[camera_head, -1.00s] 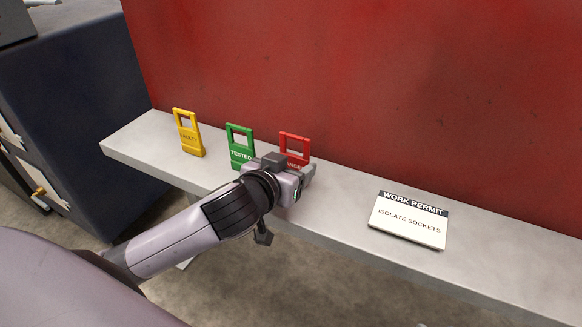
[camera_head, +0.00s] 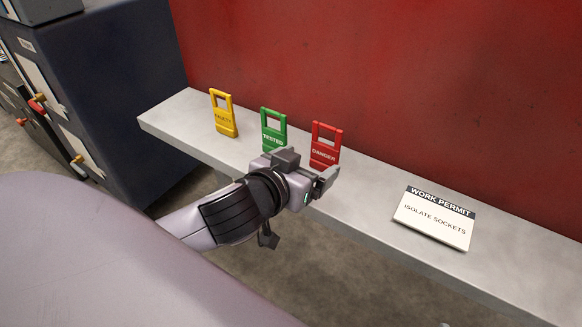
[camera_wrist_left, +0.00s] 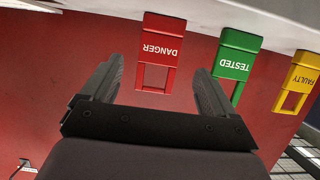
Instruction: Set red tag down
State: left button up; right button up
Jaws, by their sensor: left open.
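The red tag (camera_head: 325,146), marked DANGER, stands upright on the grey shelf (camera_head: 375,197) against the red wall. It also shows in the left wrist view (camera_wrist_left: 161,48), upside down, beyond and between my two fingers, with a gap to each. My left gripper (camera_head: 328,181) is open and empty, just in front of the red tag and apart from it. In the left wrist view its fingers (camera_wrist_left: 158,90) are spread wide. My right gripper is not in view.
A green TESTED tag (camera_head: 273,129) and a yellow FAULTY tag (camera_head: 223,114) stand left of the red one. A white work permit sign (camera_head: 436,219) lies to the right. Shelf between red tag and sign is clear. A dark cabinet (camera_head: 95,90) stands at left.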

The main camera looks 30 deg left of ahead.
pick_arm(q)
jog(key=shift+p+v, duration=1.75)
jog(key=shift+v, duration=1.05)
jog(key=s+d+f+m+g+h, duration=0.1)
jog(key=s+d+f+m+h, duration=0.15)
jog(key=f, duration=0.45)
jog(key=s+d+f+m+g+h, duration=0.1)
jog(key=s+d+f+g+h, duration=0.2)
jog(key=f, duration=0.5)
jog(key=s+a+r+y+p, duration=0.1)
jog(key=a+r+p, duration=0.1)
jog(key=r+p, duration=0.5)
jog(key=s+a+r+n+y+p, duration=0.1)
jog(key=r+p, duration=0.7)
jog(key=p, duration=0.9)
jog(key=shift+s+a+y, duration=0.5)
jog(key=shift+a+y, duration=0.1)
jog(key=shift+y, duration=0.05)
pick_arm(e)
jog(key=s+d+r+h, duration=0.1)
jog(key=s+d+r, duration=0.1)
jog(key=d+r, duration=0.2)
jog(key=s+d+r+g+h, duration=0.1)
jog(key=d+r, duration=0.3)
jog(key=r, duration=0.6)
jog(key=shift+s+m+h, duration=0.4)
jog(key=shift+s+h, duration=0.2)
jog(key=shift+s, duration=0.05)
